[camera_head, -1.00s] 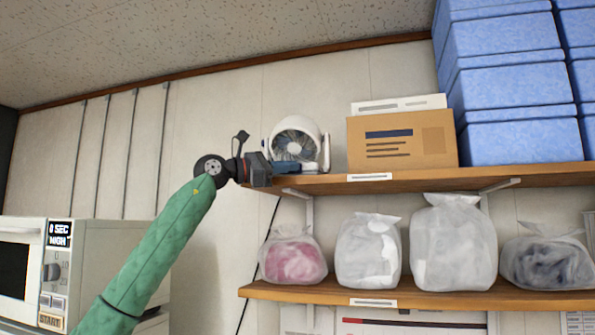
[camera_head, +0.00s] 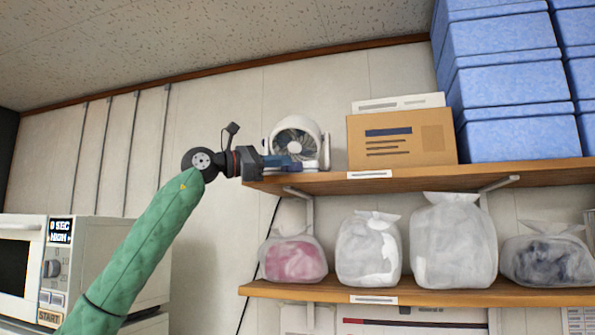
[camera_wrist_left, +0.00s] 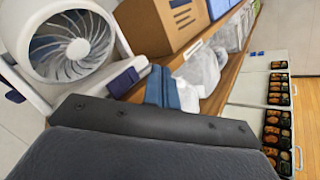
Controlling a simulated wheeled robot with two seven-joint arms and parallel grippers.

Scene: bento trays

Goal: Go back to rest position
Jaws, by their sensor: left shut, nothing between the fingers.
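My left gripper (camera_head: 284,162) is at the end of my green-sleeved arm, at the left end of the upper shelf. Its fingers are shut and empty, in front of the base of a white fan. The fan (camera_head: 297,140) stands on the shelf, and it fills the upper left of the left wrist view (camera_wrist_left: 72,45). In that view the blue fingertips (camera_wrist_left: 163,88) show beyond the dark gripper body. I cannot tell whether the gripper touches the fan. My right gripper is not in view.
The upper shelf (camera_head: 420,177) also holds a cardboard box (camera_head: 402,140) and blue boxes (camera_head: 505,75). Bags, including a pink one (camera_head: 293,258), sit on the lower shelf (camera_head: 430,297). A microwave (camera_head: 85,265) stands lower left. Bento trays (camera_wrist_left: 277,120) show at right in the wrist view.

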